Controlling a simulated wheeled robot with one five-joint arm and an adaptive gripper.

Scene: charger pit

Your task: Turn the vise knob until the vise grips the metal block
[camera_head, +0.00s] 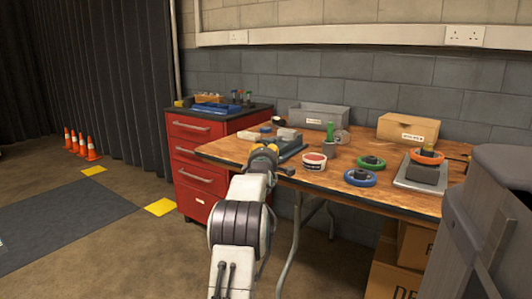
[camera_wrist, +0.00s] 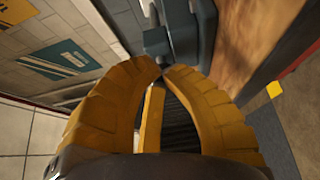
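The blue-grey vise (camera_head: 292,150) sits at the near edge of the wooden table, partly behind my gripper (camera_head: 265,153). A dark handle end (camera_head: 290,171), which looks like part of the vise knob, sticks out just right of my gripper. In the wrist view, my yellow fingers (camera_wrist: 162,71) curve in until their tips almost meet, with nothing clear between them. A dark grey knob-like part (camera_wrist: 156,42) lies just beyond the tips, beside the vise body (camera_wrist: 193,30); I cannot tell whether they touch. A pale block (camera_head: 288,134) shows behind the vise; I cannot tell if it is the metal block.
A red drawer cabinet (camera_head: 200,160) stands left. Floor is open at left.

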